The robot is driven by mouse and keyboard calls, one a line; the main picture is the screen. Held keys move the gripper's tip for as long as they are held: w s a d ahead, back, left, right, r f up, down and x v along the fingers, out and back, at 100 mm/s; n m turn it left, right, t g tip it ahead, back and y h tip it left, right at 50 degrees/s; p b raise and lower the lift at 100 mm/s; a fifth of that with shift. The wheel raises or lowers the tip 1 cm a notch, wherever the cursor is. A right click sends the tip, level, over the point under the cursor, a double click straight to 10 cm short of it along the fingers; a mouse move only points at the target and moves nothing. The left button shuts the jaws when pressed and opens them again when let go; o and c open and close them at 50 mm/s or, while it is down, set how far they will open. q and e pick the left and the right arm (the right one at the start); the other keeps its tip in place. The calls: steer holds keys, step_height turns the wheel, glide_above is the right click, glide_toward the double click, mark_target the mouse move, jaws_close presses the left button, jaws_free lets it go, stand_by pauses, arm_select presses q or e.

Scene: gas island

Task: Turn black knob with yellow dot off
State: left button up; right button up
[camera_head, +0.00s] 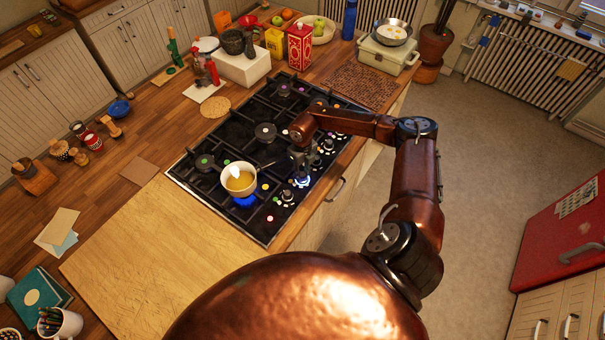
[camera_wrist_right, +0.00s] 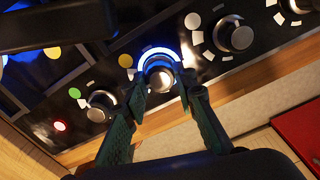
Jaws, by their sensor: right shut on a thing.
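The black stove (camera_head: 262,130) has a row of knobs along its front edge. My right gripper (camera_wrist_right: 160,88) is shut on a knob (camera_wrist_right: 158,72) with a glowing blue ring. A yellowish dot (camera_wrist_right: 125,60) lies up and left of this knob. My left gripper is out of view.
A pot (camera_head: 238,190) with yellowish contents stands over a blue flame (camera_head: 245,201), its handle pointing toward the knobs. A wooden board (camera_head: 150,255) lies left of the stove. A red box (camera_head: 299,48) stands behind it.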

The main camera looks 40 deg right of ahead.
steer(key=m, duration=0.4)
steer(key=shift+w+m, duration=0.1)
steer(key=shift+m, duration=0.2)
steer(key=m, duration=0.4)
steer(key=shift+m, duration=0.3)
steer(key=m, duration=0.4)
steer(key=shift+r+m, duration=0.1)
steer(key=shift+m, duration=0.2)
steer(key=shift+d+m+p, duration=0.1)
steer(key=shift+m+p, duration=0.2)
steer(key=shift+m, duration=1.5)
steer(key=o, duration=1.2)
steer(key=shift+c, duration=0.2)
steer(key=shift+r, duration=0.1)
step_height(320, 180, up, 12)
steer(key=shift+f, duration=0.2)
